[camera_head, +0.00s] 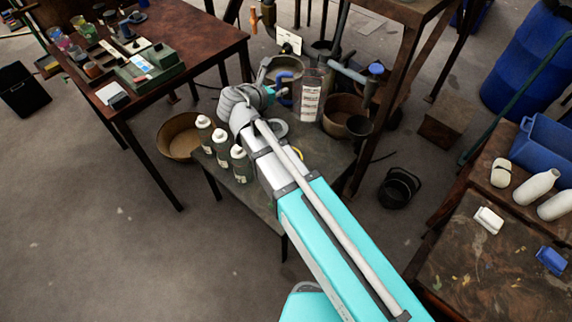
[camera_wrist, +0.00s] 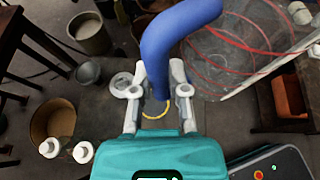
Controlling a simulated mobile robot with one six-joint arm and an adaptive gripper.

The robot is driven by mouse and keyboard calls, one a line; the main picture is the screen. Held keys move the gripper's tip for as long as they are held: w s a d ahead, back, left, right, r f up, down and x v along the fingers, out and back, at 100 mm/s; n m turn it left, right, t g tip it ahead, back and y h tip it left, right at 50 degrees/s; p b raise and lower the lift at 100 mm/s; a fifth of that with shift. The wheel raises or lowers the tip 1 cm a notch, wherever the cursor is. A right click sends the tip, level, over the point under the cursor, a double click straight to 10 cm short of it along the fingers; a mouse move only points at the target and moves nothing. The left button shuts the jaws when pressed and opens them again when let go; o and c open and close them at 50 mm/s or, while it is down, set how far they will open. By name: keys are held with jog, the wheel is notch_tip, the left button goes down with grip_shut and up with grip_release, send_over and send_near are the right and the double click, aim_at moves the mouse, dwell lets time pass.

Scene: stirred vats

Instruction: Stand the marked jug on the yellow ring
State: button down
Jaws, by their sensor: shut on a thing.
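The marked jug (camera_wrist: 225,58) is clear with red lines and a thick blue handle (camera_wrist: 165,50). It fills the upper right of the wrist view, to the right of my gripper. My gripper (camera_wrist: 160,92) is shut on the handle, which passes between its fingers. The yellow ring (camera_wrist: 155,109) lies on the dark bench below, partly hidden by the handle and fingers. In the head view only an edge of the ring (camera_head: 299,153) shows beside my arm. My gripper (camera_head: 272,93) is there at the bench's far side, and the jug's base is unclear.
Several white-capped bottles (camera_head: 221,140) stand on the bench's left, beside a brown bowl (camera_head: 178,137). A cluttered table (camera_head: 190,45) stands at left.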

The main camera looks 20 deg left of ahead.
jog(key=w+a+f+n+y+b, duration=0.1)
jog(key=a+f+n+y+b, duration=0.1)
jog(key=f+b, duration=0.7)
jog(key=w+a+f+n+y+b, duration=0.2)
jog(key=a+f+b, duration=0.1)
jog(key=f+b, duration=0.7)
jog(key=w+a+f+n+y+b, duration=0.1)
jog(key=a+f+y+b, duration=0.1)
jog(key=f+b, duration=0.8)
jog(key=shift+w+a+f+n+t+y, duration=0.3)
jog(key=shift+f+n+y, duration=0.1)
jog(key=shift+f, duration=0.3)
notch_tip(320, 180, down, 6)
jog(key=b, duration=0.6)
jog(key=shift+f, duration=0.15)
jog(key=shift+b, duration=0.3)
jog(key=shift+f+b, duration=1.85)
jog(key=shift+f, duration=0.05)
jog(key=c, duration=0.6)
grip_release()
jog(key=shift+c, duration=0.2)
